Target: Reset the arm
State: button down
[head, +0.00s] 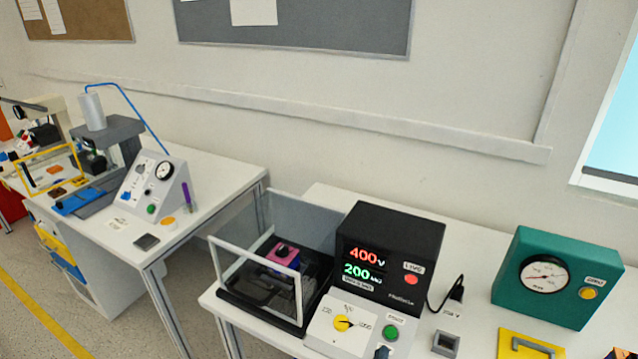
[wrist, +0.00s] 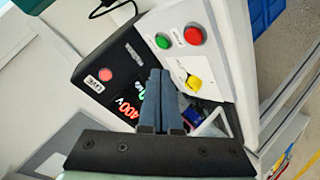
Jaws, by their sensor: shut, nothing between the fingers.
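The rotary switch is a yellow knob (head: 342,323) on a white dial plate, on the sloped light grey panel of a black and grey tester (head: 395,235). The knob also shows in the wrist view (wrist: 193,82), to the right of my fingers. My gripper (wrist: 160,80) is shut and empty, its blue-grey fingers together over the tester front, partly covering the display. The knob is apart from the fingers in that picture. A small dark blue tip at the bottom edge of the head view, below the green button (head: 390,332), may be my gripper; the rest is out of frame.
The display reads red 400 and green 200. A clear-walled box (head: 255,275) with a pink block stands left of the tester. A teal gauge box (head: 556,277) and a yellow plate (head: 527,346) lie right. A red button (wrist: 194,35) is beside the green one.

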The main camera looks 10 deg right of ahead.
jog(key=w+a+r+m+t+y, duration=0.1)
jog(key=w+a+r+t, duration=0.15)
jog(key=r, duration=0.95)
jog(key=w+a+r+m+t, duration=0.1)
jog(key=a+r+t, duration=0.2)
jog(key=r, duration=1)
jog(key=w+a+r+m+t+y, duration=0.1)
jog(key=a+r+t, duration=0.15)
jog(key=r, duration=0.95)
jog(key=s+a+r+t+y, duration=0.1)
jog(key=s+a+r+t, duration=0.1)
jog(key=s+r, duration=0.3)
jog(key=s+a+r+m+t+y, duration=0.1)
jog(key=s+a+r+t, duration=0.2)
jog(key=r, duration=0.8)
jog(key=s+a+r+t+y, duration=0.1)
jog(key=s+a+r+t, duration=0.1)
jog(key=s+r, duration=0.5)
jog(key=shift+s+a+r+m+t+p, duration=0.2)
jog(key=shift+a+r+m+t+p, duration=0.25)
jog(key=shift+r, duration=0.4)
